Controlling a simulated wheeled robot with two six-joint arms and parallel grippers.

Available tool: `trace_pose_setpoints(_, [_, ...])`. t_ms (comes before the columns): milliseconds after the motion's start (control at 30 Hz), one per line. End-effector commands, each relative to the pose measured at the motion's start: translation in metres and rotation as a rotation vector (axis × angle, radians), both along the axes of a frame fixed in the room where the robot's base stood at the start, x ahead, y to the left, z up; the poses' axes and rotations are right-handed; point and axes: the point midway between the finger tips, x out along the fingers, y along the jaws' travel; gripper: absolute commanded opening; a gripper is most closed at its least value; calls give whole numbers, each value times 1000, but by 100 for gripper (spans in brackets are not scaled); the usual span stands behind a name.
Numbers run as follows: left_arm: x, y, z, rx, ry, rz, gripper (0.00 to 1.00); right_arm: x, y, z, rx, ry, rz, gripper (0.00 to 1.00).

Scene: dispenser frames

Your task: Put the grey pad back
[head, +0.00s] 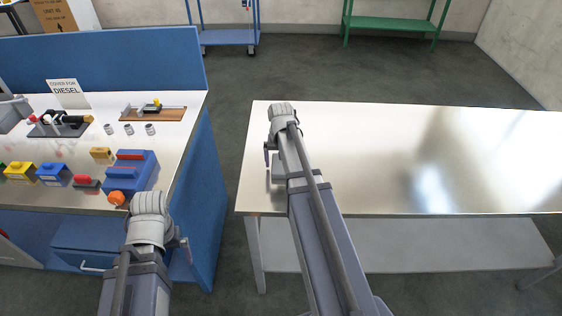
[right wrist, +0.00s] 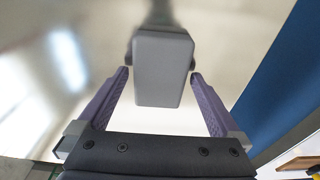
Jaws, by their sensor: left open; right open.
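The grey pad (right wrist: 163,68) is a plain block with rounded corners, standing out from the shiny steel table in the right wrist view. My right gripper (right wrist: 162,80) is open, with one purple finger on each side of the pad and a visible gap at each side. In the head view, the right gripper (head: 268,158) is over the left end of the steel table, mostly hidden by its arm; a grey patch beside it (head: 278,168) seems to be the pad. My left gripper (head: 187,250) is at the workbench's front right corner, open, largely hidden by its wrist.
The blue-sided workbench (head: 190,120) on the left holds a blue box with a red top (head: 131,170), a wooden board (head: 150,114), small metal cylinders and a sign (head: 66,88). The steel table (head: 420,150) is otherwise bare. A floor gap separates both.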

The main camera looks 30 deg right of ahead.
Motion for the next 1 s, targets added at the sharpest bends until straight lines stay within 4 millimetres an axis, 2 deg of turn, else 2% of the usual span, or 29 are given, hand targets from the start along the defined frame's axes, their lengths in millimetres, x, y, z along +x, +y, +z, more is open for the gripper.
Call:
trace_pose_setpoints(33, [0, 0, 9, 0, 0, 0, 99, -1, 1, 9, 0, 0, 0, 100])
trace_pose_setpoints(700, [0, 0, 105, 0, 0, -1, 99, -11, 6, 105, 0, 0, 0, 100])
trace_pose_setpoints(833, [0, 0, 114, 0, 0, -2, 99, -12, 7, 114, 0, 0, 0, 100])
trace_pose_setpoints(1000, [0, 0, 114, 0, 0, -2, 99, -12, 7, 114, 0, 0, 0, 100])
